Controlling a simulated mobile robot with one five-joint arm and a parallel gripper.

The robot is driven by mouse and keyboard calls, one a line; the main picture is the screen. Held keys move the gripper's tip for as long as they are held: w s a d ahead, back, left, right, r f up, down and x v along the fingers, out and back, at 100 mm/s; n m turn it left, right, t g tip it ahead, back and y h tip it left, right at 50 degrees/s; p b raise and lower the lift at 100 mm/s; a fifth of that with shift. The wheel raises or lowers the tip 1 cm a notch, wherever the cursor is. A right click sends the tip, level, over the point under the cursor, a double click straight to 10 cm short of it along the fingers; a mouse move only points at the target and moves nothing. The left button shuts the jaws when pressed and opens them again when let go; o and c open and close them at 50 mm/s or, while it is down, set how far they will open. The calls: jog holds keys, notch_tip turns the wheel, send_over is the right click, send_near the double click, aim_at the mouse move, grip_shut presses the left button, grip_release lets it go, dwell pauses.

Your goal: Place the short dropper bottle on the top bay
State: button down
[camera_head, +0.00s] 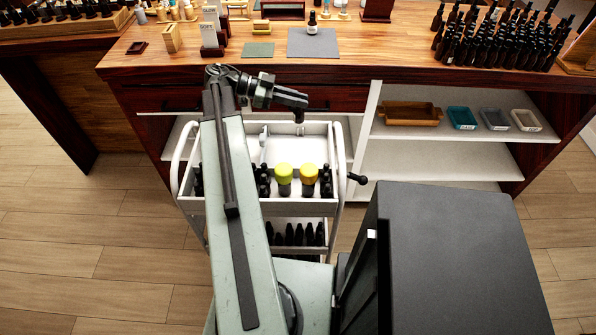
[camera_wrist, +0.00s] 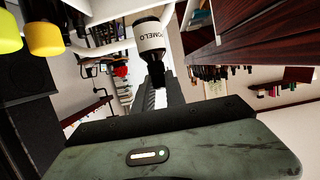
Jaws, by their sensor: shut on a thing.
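My gripper (camera_head: 303,101) hangs over the back part of a white trolley in the head view. In the wrist view my gripper (camera_wrist: 157,82) is shut on a dark bottle (camera_wrist: 150,38) with a white label, partly readable as "OMELO". The bottle is held clear of the tray. In the head view it is mostly hidden by the gripper. The trolley's top tray (camera_head: 334,205) has white dividers; its back compartments look mostly empty. Two bottles with yellow-green (camera_head: 284,173) and yellow (camera_head: 309,172) caps stand in its front part, with dark bottles beside them.
The trolley's lower shelf holds several dark bottles (camera_head: 298,234). A wooden counter (camera_head: 380,66) runs behind, with a dropper bottle (camera_head: 312,23) on a grey mat (camera_head: 326,45) and many dark bottles at right (camera_head: 500,40). A shelf with small trays (camera_head: 411,114) stands right.

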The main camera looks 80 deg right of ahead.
notch_tip(320, 180, down, 13)
jog(key=b, duration=1.1)
jog(key=shift+r, duration=0.4)
jog(key=shift+f, duration=0.15)
jog(key=c, duration=1.4)
grip_release()
